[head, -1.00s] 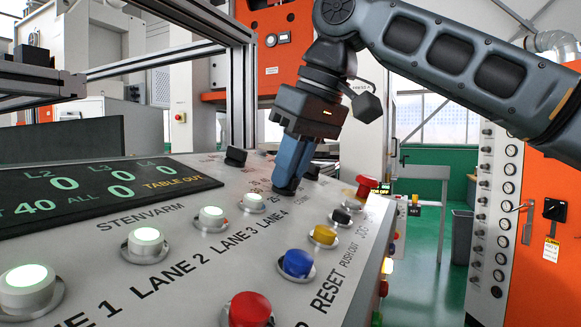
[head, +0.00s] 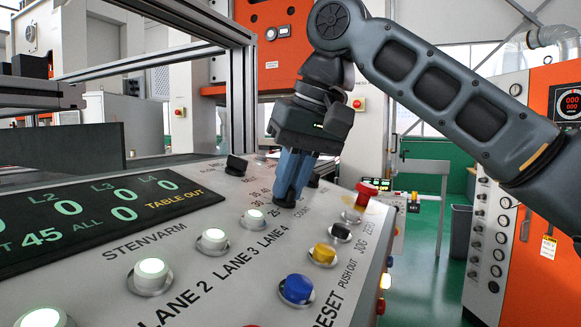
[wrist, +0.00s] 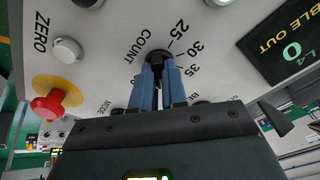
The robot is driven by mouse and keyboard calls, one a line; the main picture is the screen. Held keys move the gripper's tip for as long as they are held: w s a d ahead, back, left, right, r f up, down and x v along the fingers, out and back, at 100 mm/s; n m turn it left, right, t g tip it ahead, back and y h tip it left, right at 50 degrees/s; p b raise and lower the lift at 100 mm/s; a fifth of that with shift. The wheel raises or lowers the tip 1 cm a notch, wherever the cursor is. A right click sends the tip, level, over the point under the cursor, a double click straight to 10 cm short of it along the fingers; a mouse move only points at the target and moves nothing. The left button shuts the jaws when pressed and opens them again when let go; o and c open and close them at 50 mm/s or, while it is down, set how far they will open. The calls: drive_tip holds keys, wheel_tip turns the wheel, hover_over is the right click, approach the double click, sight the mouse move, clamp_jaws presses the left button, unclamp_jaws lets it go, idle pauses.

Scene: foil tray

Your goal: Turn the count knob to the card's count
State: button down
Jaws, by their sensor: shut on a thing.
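The count knob (wrist: 155,56) is small and black, beside the printed word COUNT and a scale where 25, 30 and 35 can be read. My gripper (wrist: 159,66) is shut on it, with its blue fingers on either side. In the head view the fingers of my gripper (head: 289,198) point down onto the panel and hide most of the knob. The dark display (head: 110,212) reads 45 in green at its lower left, with zeros for the lanes and ALL. I cannot make out a count card in either view.
The sloped panel (head: 200,275) carries lit white lane buttons (head: 212,240), a blue button (head: 297,289), a yellow button (head: 322,254) and a red mushroom button (head: 365,192). A black selector knob (head: 236,165) stands behind and left of my gripper.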

drive_tip(key=shift+r+m+p, duration=0.1)
drive_tip(key=shift+m+p, duration=1.05)
drive_tip(key=shift+m, duration=0.45)
drive_tip(key=c, duration=1.2)
unclamp_jaws()
drive_tip(key=shift+o, duration=0.2)
drive_tip(key=v, duration=0.7)
drive_tip(key=shift+r+b, duration=0.3)
drive_tip(key=shift+s, duration=0.1)
